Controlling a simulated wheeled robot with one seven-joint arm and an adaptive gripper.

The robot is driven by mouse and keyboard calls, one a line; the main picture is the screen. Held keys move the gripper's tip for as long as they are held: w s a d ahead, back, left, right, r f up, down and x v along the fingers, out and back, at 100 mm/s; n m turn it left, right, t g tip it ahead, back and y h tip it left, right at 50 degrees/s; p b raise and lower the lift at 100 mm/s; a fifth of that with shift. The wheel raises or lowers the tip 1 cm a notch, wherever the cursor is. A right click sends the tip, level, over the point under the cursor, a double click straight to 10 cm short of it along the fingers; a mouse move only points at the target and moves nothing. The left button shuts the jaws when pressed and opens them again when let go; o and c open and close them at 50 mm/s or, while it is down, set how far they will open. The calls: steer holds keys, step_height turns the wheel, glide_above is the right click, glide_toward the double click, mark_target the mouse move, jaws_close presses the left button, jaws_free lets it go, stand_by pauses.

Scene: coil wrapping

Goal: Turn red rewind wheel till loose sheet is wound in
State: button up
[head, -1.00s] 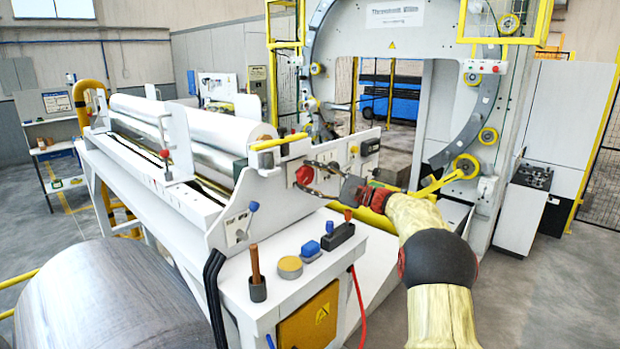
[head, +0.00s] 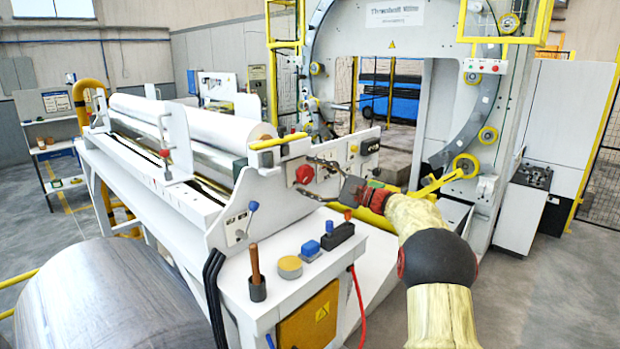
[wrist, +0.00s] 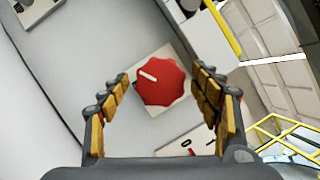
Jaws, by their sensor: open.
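The red rewind wheel (head: 305,174) is a lobed knob on the white end panel of the machine. In the wrist view the wheel (wrist: 161,82) sits between and just beyond my fingertips, with a white line pointing to its upper left. My gripper (head: 318,178) is open in front of the wheel. In the wrist view the yellow-padded fingers of my gripper (wrist: 163,90) stand on either side, with a visible gap at each side. The loose sheet (head: 150,142) looks like shiny film at the long roll (head: 215,130); its free end is hard to make out.
A yellow bar (head: 278,143) runs on top of the end panel. A lever with a blue knob (head: 253,206) stands below left of the wheel. The ledge holds a brown-handled tool (head: 255,265), a yellow disc (head: 289,267) and a blue block (head: 310,248).

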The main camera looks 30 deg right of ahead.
steer(key=v, duration=1.2)
steer(key=shift+f, duration=0.1)
stand_by(0.4)
